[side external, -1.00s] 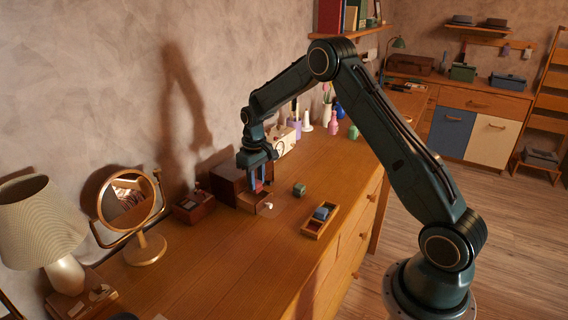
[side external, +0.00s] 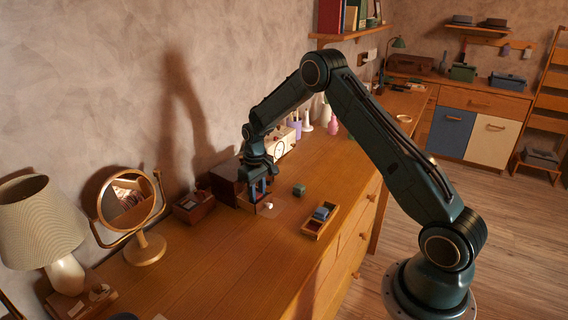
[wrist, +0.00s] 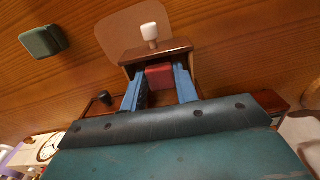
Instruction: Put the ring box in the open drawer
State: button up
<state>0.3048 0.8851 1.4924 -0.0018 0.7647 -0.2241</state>
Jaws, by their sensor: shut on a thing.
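My gripper (side external: 260,190) points down over the open drawer (side external: 246,203) of the small dark wooden cabinet (side external: 226,178). In the wrist view, its blue fingers (wrist: 159,85) are shut on a small red ring box (wrist: 159,74). The box is just behind the drawer front (wrist: 155,53), which has a white knob (wrist: 150,34). The box appears to be at or inside the drawer opening; its underside is hidden. The fingers and drawer front hide most of the drawer's inside.
A green box (side external: 299,189) stands on the desk, also in the wrist view (wrist: 42,41). A divided tray (side external: 320,221) with small boxes lies nearby. A clock (side external: 282,146), a wooden box (side external: 193,206) and a mirror (side external: 127,203) flank the cabinet.

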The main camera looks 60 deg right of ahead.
jog(key=shift+f, duration=0.1)
jog(key=o, duration=0.7)
notch_tip(320, 180, up, 12)
jog(key=shift+r, duration=0.15)
dwell(0.4)
dwell(0.5)
